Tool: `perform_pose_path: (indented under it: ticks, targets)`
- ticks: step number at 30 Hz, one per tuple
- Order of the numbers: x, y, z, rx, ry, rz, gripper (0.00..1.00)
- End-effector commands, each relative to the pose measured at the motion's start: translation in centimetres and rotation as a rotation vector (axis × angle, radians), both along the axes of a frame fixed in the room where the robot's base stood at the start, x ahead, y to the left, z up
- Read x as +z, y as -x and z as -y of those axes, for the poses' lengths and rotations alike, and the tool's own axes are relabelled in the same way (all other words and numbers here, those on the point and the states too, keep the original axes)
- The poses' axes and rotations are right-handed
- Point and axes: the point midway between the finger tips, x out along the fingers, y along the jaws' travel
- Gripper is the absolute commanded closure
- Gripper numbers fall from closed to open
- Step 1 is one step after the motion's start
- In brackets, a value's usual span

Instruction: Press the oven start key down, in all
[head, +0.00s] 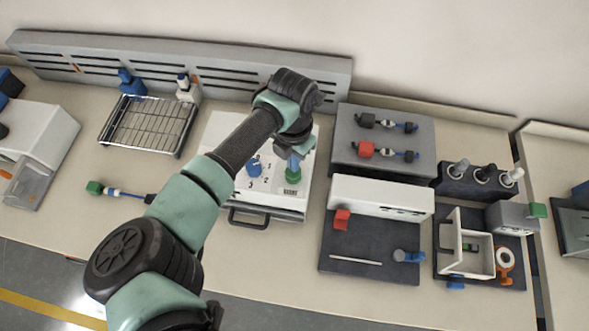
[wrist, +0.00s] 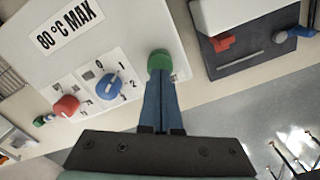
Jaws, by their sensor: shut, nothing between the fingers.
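The oven is a white box (wrist: 110,22) with an "80 °C MAX" label; in the head view (head: 222,128) it stands mid-bench. Its green key (wrist: 158,58) is round and sits on the right of its top panel. It also shows in the head view (head: 292,176). My gripper (wrist: 160,78) is shut and empty, and its fingertips are at the near edge of the green key, partly covering it. In the head view my gripper (head: 294,162) is right over the key. I cannot tell whether it touches the key or how far the key is down.
A blue knob (wrist: 109,86) and a red knob (wrist: 66,106) lie left of the key on the panel. A dark handle (head: 249,218) is at the oven's front. A wire rack (head: 148,125) stands to the left, a grey block with connectors (head: 350,135) to the right.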

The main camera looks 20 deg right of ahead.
Motion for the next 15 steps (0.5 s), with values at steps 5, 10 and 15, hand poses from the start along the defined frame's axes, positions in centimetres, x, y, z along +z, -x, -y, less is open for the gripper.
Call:
perform_pose_path:
  ticks: [5, 10, 15]
  targets:
    - [-1.4, 0.0, 0.0, 0.0, -0.002, 0.0, 1.0]
    - [-1.6, 0.0, 0.0, 0.0, -0.001, 0.0, 1.0]
    - [-1.7, 0.0, 0.0, 0.0, -0.001, 0.0, 1.0]
